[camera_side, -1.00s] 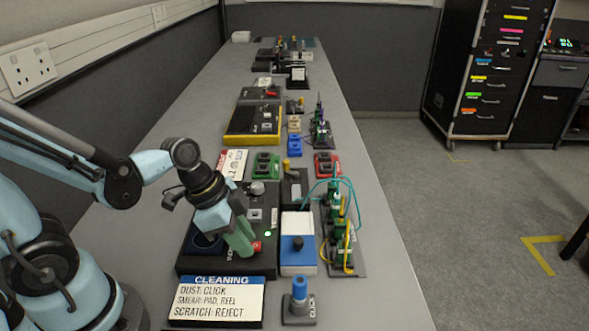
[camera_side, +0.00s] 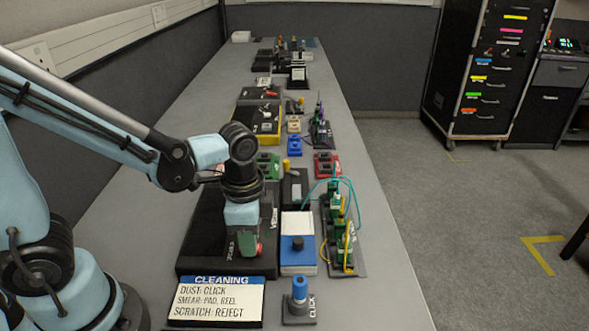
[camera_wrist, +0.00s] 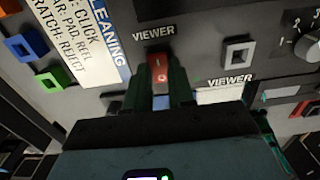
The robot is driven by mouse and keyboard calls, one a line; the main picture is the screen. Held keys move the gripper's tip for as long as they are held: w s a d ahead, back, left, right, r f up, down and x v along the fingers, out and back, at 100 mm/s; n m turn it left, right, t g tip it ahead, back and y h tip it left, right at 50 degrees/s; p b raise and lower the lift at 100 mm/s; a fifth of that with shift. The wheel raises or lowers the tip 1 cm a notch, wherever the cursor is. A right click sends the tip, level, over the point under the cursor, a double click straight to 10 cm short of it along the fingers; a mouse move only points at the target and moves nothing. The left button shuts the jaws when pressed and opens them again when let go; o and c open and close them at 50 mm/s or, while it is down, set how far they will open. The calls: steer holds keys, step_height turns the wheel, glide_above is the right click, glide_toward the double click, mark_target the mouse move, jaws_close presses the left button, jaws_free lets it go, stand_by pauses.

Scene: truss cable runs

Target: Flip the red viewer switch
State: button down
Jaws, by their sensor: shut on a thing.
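The red viewer switch (camera_wrist: 157,68) is a small rocker on a dark panel below the printed word VIEWER in the wrist view. In the side view a bit of its red (camera_side: 259,248) shows at the right edge of my fingers. My gripper (camera_side: 247,250) points down at the black viewer box (camera_side: 200,225). In the wrist view my gripper's green fingers (camera_wrist: 165,88) stand close on either side of the switch and are shut on it. The fingers hide part of the switch, so I cannot tell which way it is tipped.
A CLEANING sign (camera_side: 217,298) lies in front of the box. A blue and white box (camera_side: 298,255) stands just right of it, with a green connector rack (camera_side: 343,235) beyond. A grey socket (camera_wrist: 237,52) and a knob (camera_wrist: 308,45) are on the panel near the switch.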

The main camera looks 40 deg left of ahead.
steer(key=c, duration=1)
jaws_free()
steer(key=shift+o, duration=0.2)
steer(key=shift+r, duration=0.1)
step_height(320, 180, up, 12)
steer(key=w+a+f+n+t, duration=0.1)
steer(key=a+f+n+t, duration=0.2)
steer(key=a+n+t, duration=0.2)
steer(key=shift+w+a+n+t, duration=0.15)
steer(key=shift+a+n+t, duration=0.2)
steer(key=shift+n+t, duration=1.15)
